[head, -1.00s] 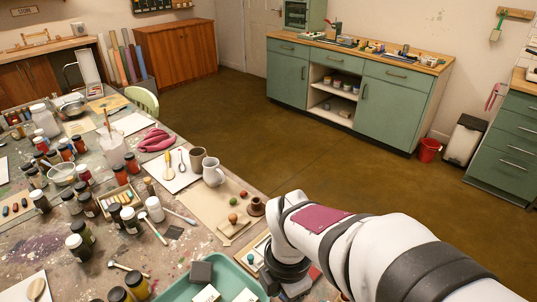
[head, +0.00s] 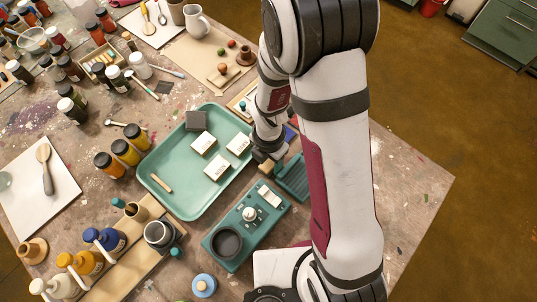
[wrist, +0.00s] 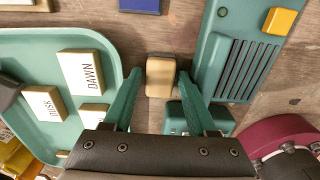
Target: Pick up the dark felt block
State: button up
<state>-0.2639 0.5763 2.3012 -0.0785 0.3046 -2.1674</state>
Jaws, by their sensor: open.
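My gripper (head: 262,160) is beside the tray's right edge, well to the right of the block. In the wrist view my gripper (wrist: 159,76) is open, with its two green fingers apart. A small tan block (wrist: 160,80) shows between the fingertips; it seems to lie on the table below, and contact is not visible.
A green ridged piece (head: 292,178) is right of my gripper, and a green device with a dark cup (head: 228,243) is nearer. Yellow-banded jars (head: 125,152) stand left.

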aim_at(269, 163)
grip_shut()
dwell(0.3)
notch_tip(269, 163, up, 4)
jog(key=s+d+r, duration=0.3)
jog(key=d+r, duration=0.4)
jog(key=d, duration=0.4)
jog(key=shift+d, duration=0.15)
